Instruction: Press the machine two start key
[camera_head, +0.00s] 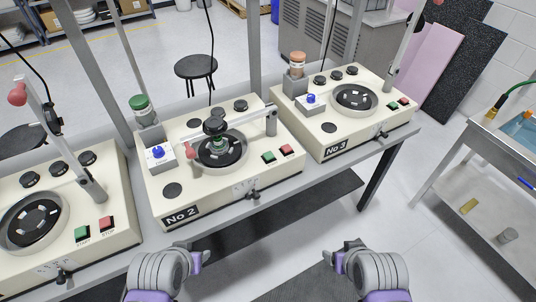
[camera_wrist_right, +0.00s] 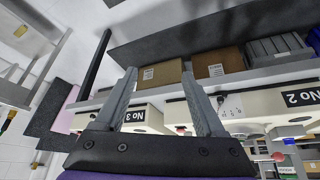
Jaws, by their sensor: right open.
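The cream machine labelled No 2 (camera_head: 222,187) stands in the middle of the bench in the head view. Its green start key (camera_head: 268,157) is on the front right of its top, beside a red key (camera_head: 286,149). My left gripper (camera_head: 203,258) is low in front of machine two, apart from it; its jaws are not clear. My right gripper (camera_head: 343,256) is below and right of the keys, in front of the bench, touching nothing. The right wrist view shows its two fingers (camera_wrist_right: 160,75) spread and empty, with machine two (camera_wrist_right: 270,105) upside down at the right.
Machine No 3 (camera_head: 345,142) stands to the right and another machine (camera_head: 65,222) to the left, each with green and red keys. Upright posts and angled arms rise around the machines. A steel sink table (camera_head: 490,165) is at far right. Floor in front is open.

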